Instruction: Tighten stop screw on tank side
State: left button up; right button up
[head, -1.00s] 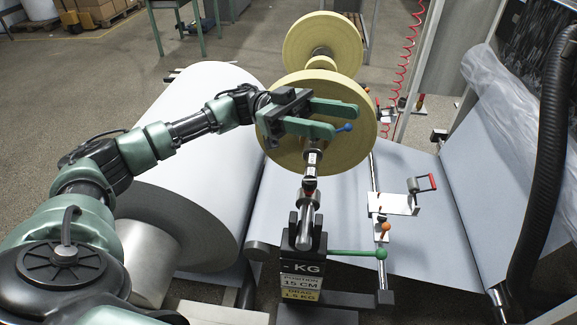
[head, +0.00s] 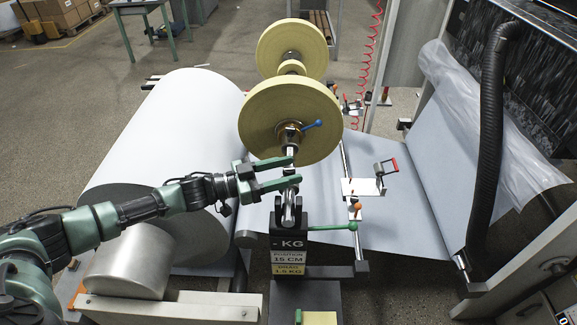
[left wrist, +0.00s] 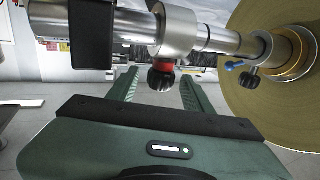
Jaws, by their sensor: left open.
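A metal shaft (left wrist: 112,20) carries a collar (left wrist: 178,35) with a black knobbed stop screw (left wrist: 161,78) that has a red ring. A second collar with a black knob (left wrist: 249,79) and a blue lever (left wrist: 234,66) sits by the yellow roll (left wrist: 262,105). My left gripper (head: 291,171) is open at the shaft, in front of the yellow roll (head: 262,128). In the left wrist view the red-ringed knob shows between the two fingers of my gripper (left wrist: 159,90), and I see no grip on it. In the head view the fingers partly hide the shaft. My right gripper is not in view.
A large white paper roll (head: 165,130) lies at left. A rail with a red-handled clamp (head: 384,168) is at right.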

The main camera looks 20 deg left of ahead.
pick_arm(q)
jog(key=shift+w+d, duration=0.3)
grip_shut()
jog(key=m+g+h+b, duration=0.1)
jog(key=m+g+b, duration=0.1)
jog(key=g+b, duration=0.1)
jog(key=shift+w+f+h, duration=0.1)
jog(key=shift+f+h, duration=0.1)
jog(key=shift+h, duration=0.2)
jog(key=shift+r+m+g+b, duration=0.15)
jog(key=shift+m+g+b, duration=0.35)
jog(key=shift+g, duration=0.1)
jog(key=shift+h, duration=0.3)
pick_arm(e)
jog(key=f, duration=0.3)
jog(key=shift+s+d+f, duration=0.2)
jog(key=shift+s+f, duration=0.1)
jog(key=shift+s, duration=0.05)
pick_arm(q)
grip_release()
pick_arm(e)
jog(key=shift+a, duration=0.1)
